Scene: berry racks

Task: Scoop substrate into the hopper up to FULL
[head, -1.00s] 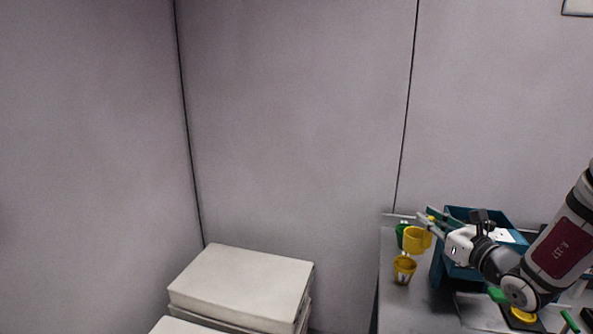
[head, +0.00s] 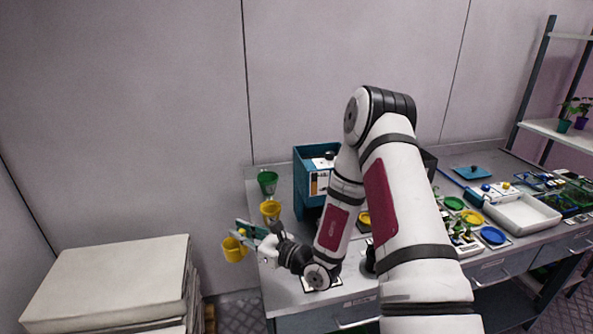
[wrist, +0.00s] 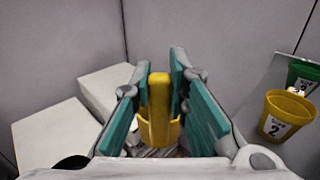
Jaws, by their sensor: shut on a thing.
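My gripper (head: 249,233) is shut on a yellow scoop (head: 234,249) and holds it off the bench's left end. In the wrist view the scoop's yellow handle (wrist: 159,100) stands between the two teal finger pads; whether the scoop holds substrate cannot be seen. A blue open-topped box (head: 305,191), which looks like the hopper, stands at the back of the bench behind my arm.
A yellow cup (head: 270,209) and a green cup (head: 267,182) are at the bench's left end. White stacked blocks or bags (head: 110,280) stand on the left, across a floor gap. A white tray (head: 522,214) and coloured dishes lie to the right.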

